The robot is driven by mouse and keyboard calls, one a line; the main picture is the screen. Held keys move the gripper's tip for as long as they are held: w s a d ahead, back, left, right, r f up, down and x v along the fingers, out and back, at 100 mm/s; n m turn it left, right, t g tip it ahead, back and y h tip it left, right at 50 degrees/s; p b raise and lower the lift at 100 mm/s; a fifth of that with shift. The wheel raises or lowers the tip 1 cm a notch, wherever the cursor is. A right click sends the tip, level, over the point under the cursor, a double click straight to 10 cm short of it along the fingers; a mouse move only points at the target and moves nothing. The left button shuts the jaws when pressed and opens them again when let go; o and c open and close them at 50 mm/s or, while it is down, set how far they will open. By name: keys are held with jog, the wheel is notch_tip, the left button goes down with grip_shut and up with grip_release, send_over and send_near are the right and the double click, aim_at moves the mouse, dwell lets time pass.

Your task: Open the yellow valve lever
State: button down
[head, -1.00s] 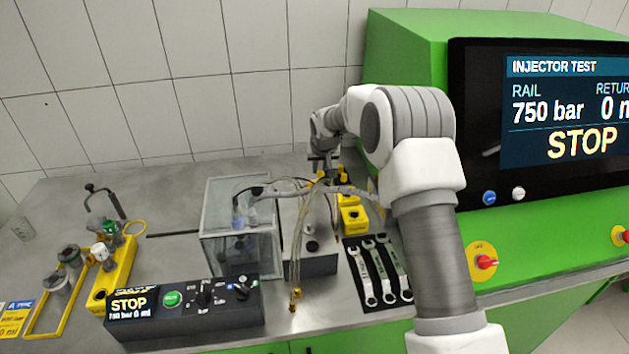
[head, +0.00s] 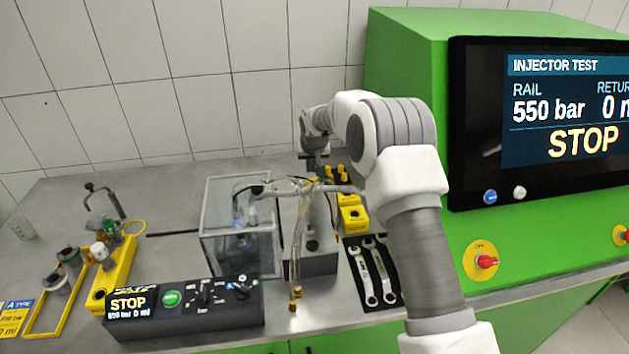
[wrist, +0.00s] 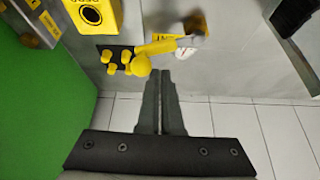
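The yellow valve lever (wrist: 157,47) shows in the wrist view, ending in a round yellow knob (wrist: 141,66) at its left. Its other end meets a blurred metal fitting beside a small yellow label. My gripper (wrist: 161,76) points toward the lever with its two dark fingers together and nothing visible between them. The fingertips appear just below and right of the knob; I cannot tell whether they touch. In the head view my gripper (head: 316,163) is small, above the back of the bench, and I cannot make out the lever there.
Several yellow caps (wrist: 115,62) stand left of the lever, near a yellow box (wrist: 92,12). A clear chamber (head: 240,225) with hoses stands left of my arm. Wrenches (head: 374,270) lie in front. The green test stand (head: 410,80) rises at right.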

jog(key=shift+w+d+r, duration=0.2)
jog(key=shift+d+r, duration=0.05)
jog(key=shift+d, duration=0.2)
jog(key=shift+w+d+r, duration=0.2)
jog(key=shift+d, duration=0.2)
jog(key=shift+c, duration=0.2)
grip_release()
notch_tip(320, 180, up, 6)
jog(key=p, duration=0.2)
jog(key=shift+p, duration=0.4)
dwell(0.3)
